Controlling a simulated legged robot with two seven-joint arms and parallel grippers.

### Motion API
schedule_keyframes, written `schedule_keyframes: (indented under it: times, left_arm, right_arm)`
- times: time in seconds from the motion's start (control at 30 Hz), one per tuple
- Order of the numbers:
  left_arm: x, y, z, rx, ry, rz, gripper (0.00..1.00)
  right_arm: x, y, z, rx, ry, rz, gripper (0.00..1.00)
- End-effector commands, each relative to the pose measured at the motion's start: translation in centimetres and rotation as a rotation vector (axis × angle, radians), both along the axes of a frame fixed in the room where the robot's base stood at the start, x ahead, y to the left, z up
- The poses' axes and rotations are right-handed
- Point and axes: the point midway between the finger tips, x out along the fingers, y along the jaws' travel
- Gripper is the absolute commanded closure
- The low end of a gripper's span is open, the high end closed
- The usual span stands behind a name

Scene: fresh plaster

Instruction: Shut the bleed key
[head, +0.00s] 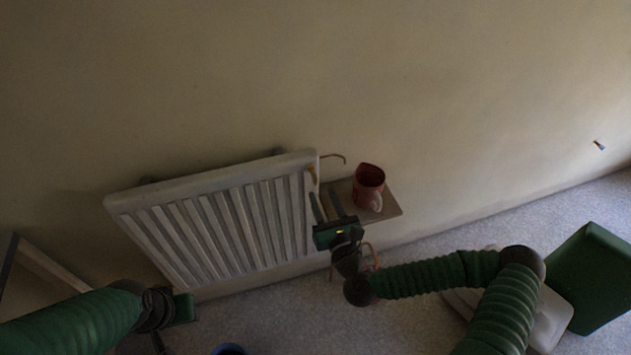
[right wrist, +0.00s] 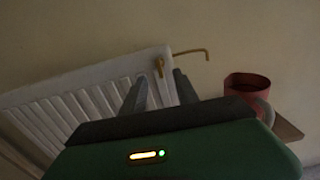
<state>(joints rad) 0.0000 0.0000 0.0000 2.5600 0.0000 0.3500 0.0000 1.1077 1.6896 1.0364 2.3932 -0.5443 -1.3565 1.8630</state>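A white radiator (head: 220,215) is on the wall. A thin bent brass rod (head: 336,157), which looks like the bleed key, sticks out at its top right corner; it also shows in the right wrist view (right wrist: 192,51). A small brass piece (right wrist: 159,67) sits just left of it on the radiator's end. My right gripper (head: 324,197) is open and empty, in front of the radiator's right end. In the right wrist view its fingers (right wrist: 161,76) point toward the corner, below and apart from the rod. My left gripper (head: 180,308) is low at the left, its fingers mostly hidden.
A red mug (head: 368,183) stands on a small wooden shelf (head: 392,208) right of the radiator, close to my right gripper. A green box (head: 594,275) and a white object (head: 552,322) are on the carpet at right. A blue round rim (head: 229,349) shows at the bottom.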

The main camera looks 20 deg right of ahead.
Motion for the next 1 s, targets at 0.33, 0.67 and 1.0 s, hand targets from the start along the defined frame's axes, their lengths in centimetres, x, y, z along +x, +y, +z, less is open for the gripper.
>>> schedule_keyframes:
  times: [0.33, 0.67, 1.0]
  left_arm:
    - [0.0, 0.0, 0.5, 0.0, 0.001, 0.0, 0.64]
    - [0.0, 0.0, 1.3, 0.0, 0.0, 0.0, 0.64]
    - [0.0, 0.0, 1.3, 0.0, 0.0, 0.0, 0.64]
  right_arm:
    - [-5.0, -0.2, 0.5, 0.0, 0.003, 0.0, 0.64]
    - [-6.7, -0.2, 0.0, -0.001, 0.0, 0.0, 0.64]
    - [-6.9, 1.0, -0.7, -0.073, 0.021, 0.059, 0.64]
